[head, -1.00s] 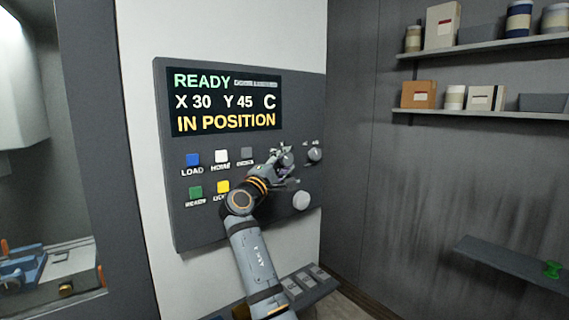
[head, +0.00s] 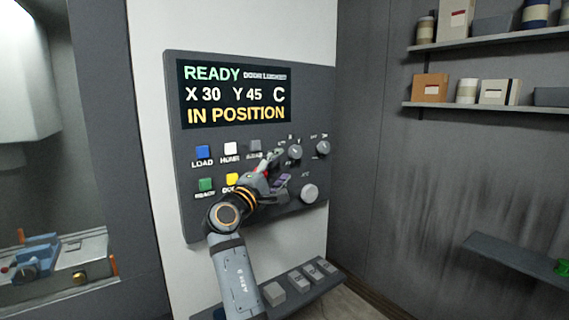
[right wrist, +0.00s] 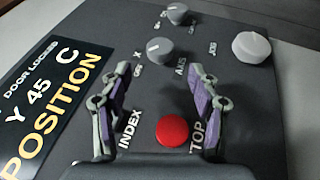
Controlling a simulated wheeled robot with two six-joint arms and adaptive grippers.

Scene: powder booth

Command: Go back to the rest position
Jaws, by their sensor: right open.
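My right gripper (head: 279,168) is in front of the lower middle of the control panel (head: 180,215), its arm coming up from below. In the right wrist view both fingers of the right gripper (right wrist: 160,78) are spread with nothing between the tips. The axis knob (head: 295,152) is just beyond them and also shows in the right wrist view (right wrist: 160,50). A red stop button (right wrist: 172,131) shows between the fingers, nearer the palm. The panel display (head: 235,95) reads READY, X 30, Y 45, C, IN POSITION. My left gripper is not in view.
A second knob (head: 322,148) and a jog dial (head: 310,193) are at the panel's right. A blue load button (head: 203,152) is at its left. A ledge (head: 335,278) juts out below. Wall shelves (head: 500,108) hold boxes and jars. An open booth is at left.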

